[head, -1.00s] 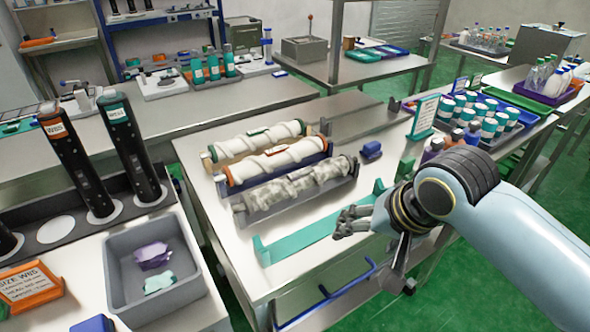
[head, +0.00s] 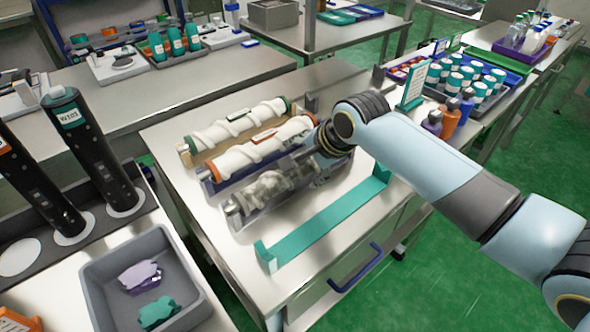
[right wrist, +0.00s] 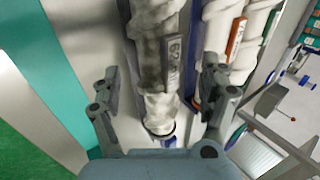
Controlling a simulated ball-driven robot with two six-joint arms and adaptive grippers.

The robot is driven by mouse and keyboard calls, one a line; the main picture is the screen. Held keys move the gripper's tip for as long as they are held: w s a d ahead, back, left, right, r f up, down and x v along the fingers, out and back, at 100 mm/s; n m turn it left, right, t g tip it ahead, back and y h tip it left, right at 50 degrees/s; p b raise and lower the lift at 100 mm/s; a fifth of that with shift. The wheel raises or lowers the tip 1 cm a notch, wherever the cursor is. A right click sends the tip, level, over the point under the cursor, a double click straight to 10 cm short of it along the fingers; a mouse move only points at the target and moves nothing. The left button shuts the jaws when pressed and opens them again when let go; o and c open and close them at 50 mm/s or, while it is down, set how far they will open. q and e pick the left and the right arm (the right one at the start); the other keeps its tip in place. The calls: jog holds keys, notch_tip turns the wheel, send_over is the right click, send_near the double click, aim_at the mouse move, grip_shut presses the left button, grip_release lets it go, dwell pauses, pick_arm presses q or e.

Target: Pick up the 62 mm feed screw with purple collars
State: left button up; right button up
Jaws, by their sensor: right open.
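Three feed screws lie side by side in cradles on the steel table. The nearest is a mottled grey screw (head: 268,188); no purple collar can be made out on it. In the right wrist view this grey screw (right wrist: 155,45) carries a grey tag that seems to read 62. Behind it lie a white screw with orange collars (head: 262,150) and a white screw with green collars (head: 240,125). My right gripper (right wrist: 160,85) is open, its fingers on either side of the grey screw near one end. Whether they touch it cannot be told. My left gripper is not in view.
An empty teal cradle (head: 325,225) lies along the table's front side. A grey bin (head: 95,285) with purple and teal pieces is at the front left.

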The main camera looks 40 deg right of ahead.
aim_at(302, 166)
jog(key=x, duration=0.3)
jog(key=shift+w+d+f, duration=0.1)
jog(key=shift+f, duration=0.3)
jog(key=shift+w+f, duration=0.2)
jog(key=shift+f, duration=0.1)
jog(key=shift+w+f, duration=0.1)
jog(key=shift+c, duration=0.9)
jog(key=c, duration=0.5)
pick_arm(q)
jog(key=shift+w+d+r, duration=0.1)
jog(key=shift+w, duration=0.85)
pick_arm(e)
grip_shut()
